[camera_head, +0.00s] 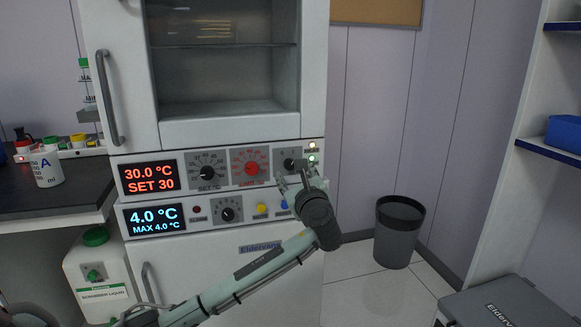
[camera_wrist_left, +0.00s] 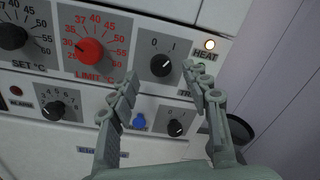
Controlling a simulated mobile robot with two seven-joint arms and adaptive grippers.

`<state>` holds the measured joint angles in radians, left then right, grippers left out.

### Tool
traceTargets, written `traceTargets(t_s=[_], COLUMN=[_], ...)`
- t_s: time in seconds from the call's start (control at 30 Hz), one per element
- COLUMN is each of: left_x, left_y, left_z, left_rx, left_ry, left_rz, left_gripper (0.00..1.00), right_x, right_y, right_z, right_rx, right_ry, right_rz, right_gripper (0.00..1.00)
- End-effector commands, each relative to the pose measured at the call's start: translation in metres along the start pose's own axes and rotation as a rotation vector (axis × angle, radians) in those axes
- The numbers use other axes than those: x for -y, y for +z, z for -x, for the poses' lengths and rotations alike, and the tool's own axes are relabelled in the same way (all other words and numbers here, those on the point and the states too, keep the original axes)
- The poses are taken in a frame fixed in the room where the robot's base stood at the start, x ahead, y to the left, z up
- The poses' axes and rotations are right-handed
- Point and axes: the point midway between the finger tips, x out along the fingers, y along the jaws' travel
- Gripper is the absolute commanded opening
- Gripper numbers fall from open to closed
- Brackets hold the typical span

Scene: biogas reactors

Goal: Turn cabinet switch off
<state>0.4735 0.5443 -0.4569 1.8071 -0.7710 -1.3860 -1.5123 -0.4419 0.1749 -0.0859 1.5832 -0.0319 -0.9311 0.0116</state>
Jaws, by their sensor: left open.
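The cabinet (camera_head: 222,130) has two control rows. The upper row ends with a black rotary switch (camera_head: 289,163) marked 0 and I; it also shows in the left wrist view (camera_wrist_left: 161,65), its pointer seemingly toward I. The HEAT lamp (camera_wrist_left: 209,45) beside it is lit. A second 0/I knob (camera_wrist_left: 175,127) sits below, hidden behind my gripper in the head view. My left gripper (camera_head: 297,178) is open and empty in front of the panel. In the wrist view its fingers stand apart, left and right below the upper switch; contact cannot be told. My right gripper is not in view.
Set (camera_head: 207,172) and red limit (camera_head: 251,168) dials sit left of the switch. Displays show 30.0 °C and 4.0 °C. A dark bin (camera_head: 398,235) stands on the floor at right, near a grey box (camera_head: 510,303). A bench with a beaker (camera_head: 46,167) is at left.

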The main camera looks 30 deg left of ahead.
Motion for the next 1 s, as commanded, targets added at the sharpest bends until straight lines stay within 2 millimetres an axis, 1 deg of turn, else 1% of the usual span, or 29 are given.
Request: traceTargets(t_s=[0.03,0.1,0.23,0.4,0.6,0.67,1.0], left_x=[0.0,-0.001,0.0,-0.001,-0.001,-0.001,-0.001], left_y=[0.001,0.001,0.001,0.0,-0.001,-0.001,-0.001], left_z=[-0.009,-0.02,-0.035,-0.042,-0.042,-0.042,-0.042], left_rx=[0.001,0.0,-0.001,-0.003,-0.003,-0.003,-0.003], left_ry=[0.002,0.003,0.002,0.001,0.0,0.0,0.001], left_rz=[0.001,0.002,0.002,0.004,0.005,0.005,0.004], left_gripper=[0.48,0.48,0.48,0.48,0.48,0.41,0.0], right_x=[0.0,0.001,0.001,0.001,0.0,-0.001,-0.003], right_y=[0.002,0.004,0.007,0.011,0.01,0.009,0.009], right_z=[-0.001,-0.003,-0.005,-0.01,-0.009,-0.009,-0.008], right_rx=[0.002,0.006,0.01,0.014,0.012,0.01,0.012], right_ry=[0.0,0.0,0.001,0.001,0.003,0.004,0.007], right_rz=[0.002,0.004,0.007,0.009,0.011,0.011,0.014], right_gripper=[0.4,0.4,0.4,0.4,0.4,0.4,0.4])
